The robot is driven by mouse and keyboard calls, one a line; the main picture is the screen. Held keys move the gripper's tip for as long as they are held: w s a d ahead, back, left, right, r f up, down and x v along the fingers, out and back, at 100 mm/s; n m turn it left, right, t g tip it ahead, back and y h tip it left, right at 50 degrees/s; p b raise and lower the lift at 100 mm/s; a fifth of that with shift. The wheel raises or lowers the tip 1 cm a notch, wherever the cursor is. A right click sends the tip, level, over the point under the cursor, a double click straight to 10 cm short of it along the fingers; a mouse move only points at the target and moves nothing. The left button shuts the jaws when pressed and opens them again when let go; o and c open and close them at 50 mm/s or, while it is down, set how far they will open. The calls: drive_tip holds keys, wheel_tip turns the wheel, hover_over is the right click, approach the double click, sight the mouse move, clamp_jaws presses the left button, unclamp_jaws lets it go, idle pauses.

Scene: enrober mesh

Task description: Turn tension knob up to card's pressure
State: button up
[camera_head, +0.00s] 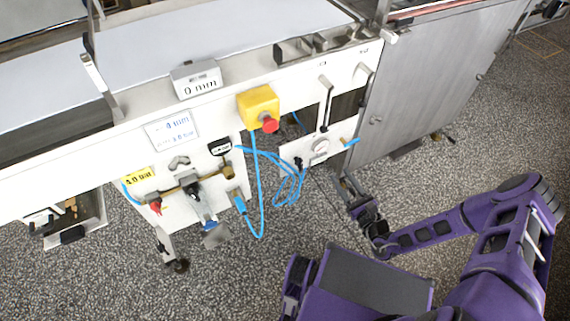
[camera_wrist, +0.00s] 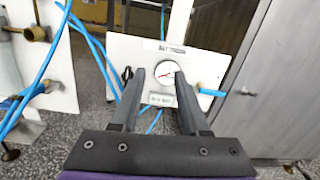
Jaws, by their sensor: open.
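The belt tension panel (camera_head: 290,151) is a white plate low on the machine. It carries a round white gauge (camera_wrist: 167,72) and a small greenish display (camera_wrist: 161,99) whose text I cannot read surely. A small black part (camera_wrist: 127,74), perhaps the tension knob, sits left of the gauge, beside my left finger; it also shows in the head view (camera_head: 298,163). The white card (camera_head: 171,131) has blue writing with a "4 mm" line and a bar value too blurred to be sure of. My gripper (camera_wrist: 160,82) is open and empty, pointing at the panel, fingers either side of the display.
Blue hoses (camera_head: 262,185) hang left of the panel, and a blue fitting (camera_wrist: 211,92) sticks out on its right. A grey metal cabinet (camera_head: 430,90) stands to the right. A yellow box with a red stop button (camera_head: 269,125) is above left. A box (camera_head: 196,80) reads 0 mm.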

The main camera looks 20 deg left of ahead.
sight(302, 162)
drive_tip(key=s+a+f+g, duration=0.1)
drive_tip(key=s+a+f, duration=0.1)
drive_tip(key=s+f, duration=0.35)
drive_tip(key=shift+m, duration=0.4)
drive_tip(key=x, duration=0.5)
drive_tip(key=b+x, duration=0.1)
drive_tip(key=x, duration=0.5)
drive_tip(key=b+x, duration=0.1)
drive_tip(key=x, duration=0.5)
drive_tip(key=shift+r, duration=0.4)
clamp_jaws()
